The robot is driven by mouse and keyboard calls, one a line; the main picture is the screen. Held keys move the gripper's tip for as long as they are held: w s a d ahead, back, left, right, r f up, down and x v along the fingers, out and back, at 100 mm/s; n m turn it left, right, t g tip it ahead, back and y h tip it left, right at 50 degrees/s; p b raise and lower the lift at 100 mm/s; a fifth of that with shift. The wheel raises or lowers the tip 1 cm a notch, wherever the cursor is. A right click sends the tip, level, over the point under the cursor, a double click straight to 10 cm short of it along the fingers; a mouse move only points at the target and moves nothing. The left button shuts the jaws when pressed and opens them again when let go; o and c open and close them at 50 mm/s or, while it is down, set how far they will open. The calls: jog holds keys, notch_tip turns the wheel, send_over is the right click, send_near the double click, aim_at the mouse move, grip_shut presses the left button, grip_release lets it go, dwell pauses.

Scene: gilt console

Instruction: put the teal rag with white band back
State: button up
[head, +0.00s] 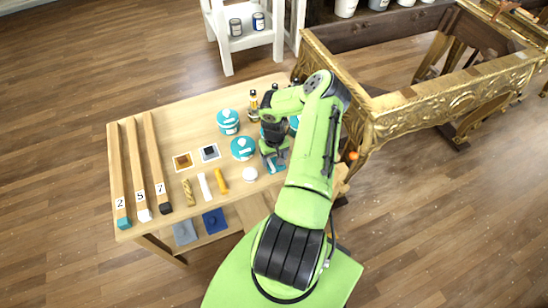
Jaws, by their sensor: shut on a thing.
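My gripper (274,154) is over the right part of the wooden table, its fingers pointing down and shut. A teal piece of cloth with a pale band, the teal rag (276,167), shows at the fingertips. My gripper and arm cover part of it. I cannot tell whether the rag still touches the tabletop. On the lower shelf in front lie a grey-blue folded cloth (184,232) and a dark blue one (214,221).
The table (172,108) holds teal-labelled tins (228,121) (242,148), a bottle (253,104), a white round item (250,174), small sticks (221,181) and long numbered bars (138,170). A gilt console (440,98) stands right; a white shelf stands behind.

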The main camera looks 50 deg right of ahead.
jog(key=o, duration=0.9)
jog(key=shift+o, duration=0.2)
notch_tip(320, 180, up, 12)
jog(key=p, duration=0.2)
notch_tip(320, 180, up, 13)
jog(key=n+h, duration=0.2)
send_over(274, 160)
jog(key=w+a, duration=0.5)
jog(key=a, duration=0.1)
jog(key=a+r+n+t+h, duration=0.1)
jog(key=a+r+n, duration=0.1)
jog(key=a+r, duration=0.65)
jog(key=s+a+r+n+t+y, duration=0.1)
jog(key=s+a+r+t, duration=0.1)
jog(key=s+a+r, duration=0.3)
jog(key=s+a+r+n+t+y, duration=0.1)
jog(key=s+a+r, duration=0.4)
jog(key=s+a, duration=0.5)
jog(key=shift+a+r+t+y, duration=0.3)
jog(key=shift+a+t+y, duration=0.2)
jog(key=shift+a+t, duration=0.4)
